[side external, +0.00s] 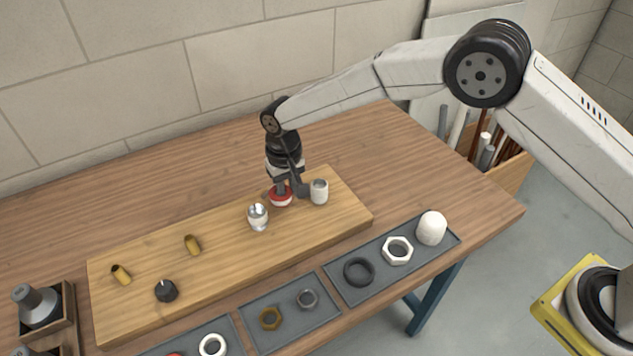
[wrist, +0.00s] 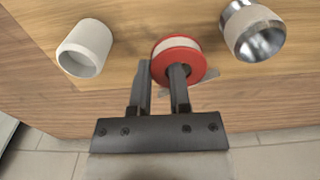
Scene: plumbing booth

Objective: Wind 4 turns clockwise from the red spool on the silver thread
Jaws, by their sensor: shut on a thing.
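The red spool (side external: 281,198) of white tape is on the wooden board in the side view. It also shows in the wrist view (wrist: 188,53). My gripper (side external: 287,185) reaches down to it from above. In the wrist view my gripper (wrist: 159,70) is shut on the spool's side, one finger over its middle and the other outside its left rim. The silver thread (side external: 258,218) is on a short upright fitting to the left of the spool. In the wrist view the silver thread (wrist: 262,42) is at upper right, apart from the spool. The spool's underside is hidden.
A white pipe end (side external: 319,192) stands close to the right of my gripper. Two brass stubs (side external: 192,244) and a dark knob (side external: 166,291) are on the board's left. Grey trays (side external: 338,284) with nuts and rings lie in front. The wooden table behind the board is clear.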

